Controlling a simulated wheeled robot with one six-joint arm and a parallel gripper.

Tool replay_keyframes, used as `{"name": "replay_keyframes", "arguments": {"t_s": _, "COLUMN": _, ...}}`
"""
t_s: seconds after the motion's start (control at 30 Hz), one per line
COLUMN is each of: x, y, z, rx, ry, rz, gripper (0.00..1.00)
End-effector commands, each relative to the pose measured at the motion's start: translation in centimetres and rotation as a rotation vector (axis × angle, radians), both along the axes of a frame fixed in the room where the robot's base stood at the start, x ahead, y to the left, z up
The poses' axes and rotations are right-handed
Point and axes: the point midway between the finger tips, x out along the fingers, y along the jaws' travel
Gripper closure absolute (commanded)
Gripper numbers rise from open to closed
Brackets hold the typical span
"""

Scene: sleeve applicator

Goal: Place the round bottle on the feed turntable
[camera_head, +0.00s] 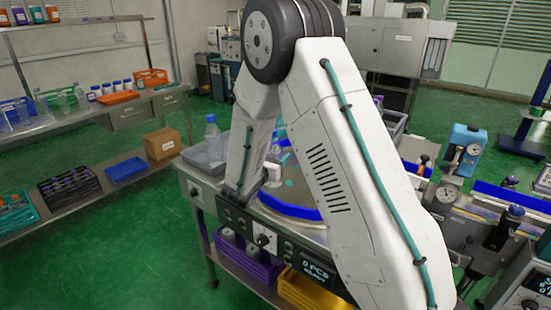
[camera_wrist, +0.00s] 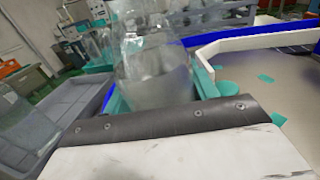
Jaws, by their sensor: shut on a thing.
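The clear round bottle (camera_wrist: 150,65) stands between the teal fingers of my gripper (camera_wrist: 158,92) in the wrist view, and the gripper is shut on it. Its base is hidden behind the dark gripper edge. The feed turntable (camera_wrist: 275,65) is a pale round surface with a blue and white guide rail, to the right of the bottle. In the head view the turntable's blue rail (camera_head: 290,207) shows partly behind my arm. The held bottle is not clearly seen there. I cannot tell whether the bottle touches the turntable.
A grey bin (camera_wrist: 58,100) lies left of the gripper; in the head view the bin (camera_head: 207,155) has a blue-capped clear bottle (camera_head: 211,130) in it. A blue device (camera_head: 462,150) stands right of the turntable. Shelving with bottles and trays is at far left.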

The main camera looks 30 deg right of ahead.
Motion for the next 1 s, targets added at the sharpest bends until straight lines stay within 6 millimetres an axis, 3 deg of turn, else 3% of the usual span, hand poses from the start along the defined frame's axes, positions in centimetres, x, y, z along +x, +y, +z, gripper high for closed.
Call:
{"name": "replay_keyframes", "arguments": {"t_s": 0.4, "x": 0.0, "y": -0.1, "z": -0.7, "rx": -0.001, "ry": -0.003, "rz": -0.002, "gripper": 0.83}}
{"name": "replay_keyframes", "arguments": {"t_s": 0.43, "x": 0.0, "y": -0.1, "z": -0.7, "rx": -0.001, "ry": -0.002, "rz": -0.002, "gripper": 0.34}}
{"name": "replay_keyframes", "arguments": {"t_s": 0.5, "x": 0.0, "y": -0.1, "z": -0.7, "rx": 0.0, "ry": -0.001, "rz": -0.001, "gripper": 0.21}}
{"name": "replay_keyframes", "arguments": {"t_s": 0.83, "x": 0.0, "y": -0.1, "z": -0.3, "rx": 0.0, "ry": -0.004, "rz": -0.001, "gripper": 0.21}}
{"name": "replay_keyframes", "arguments": {"t_s": 1.0, "x": -1.3, "y": 2.0, "z": -0.4, "rx": -0.001, "ry": -0.001, "rz": 0.003, "gripper": 0.21}}
